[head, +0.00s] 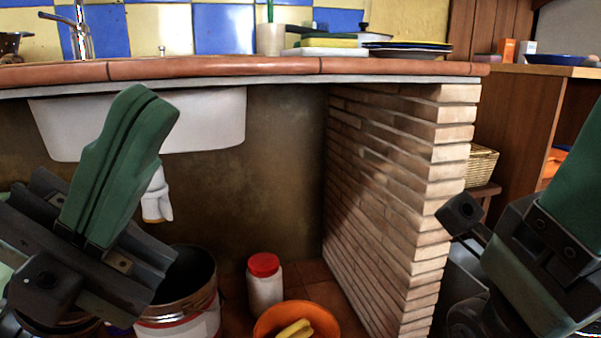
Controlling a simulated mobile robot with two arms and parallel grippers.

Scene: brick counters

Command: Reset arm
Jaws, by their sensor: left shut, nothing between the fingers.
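My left gripper (150,103) is in the left of the head view, its green fingers pressed together and pointing up, with nothing between them. It is in front of the white sink basin and below the counter edge. My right gripper (590,150) is at the right edge of the view. Part of one green finger and the dark gripper body show; its tips are cut off by the frame, so its opening cannot be seen.
A tiled counter (230,67) crosses the view above a brick wall (390,180). Below stand a bucket (185,310), a red-lidded jar (265,290) and an orange bowl (325,312) with yellow things. Plates (408,47) lie on the counter. A wicker basket (481,168) sits beyond the wall.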

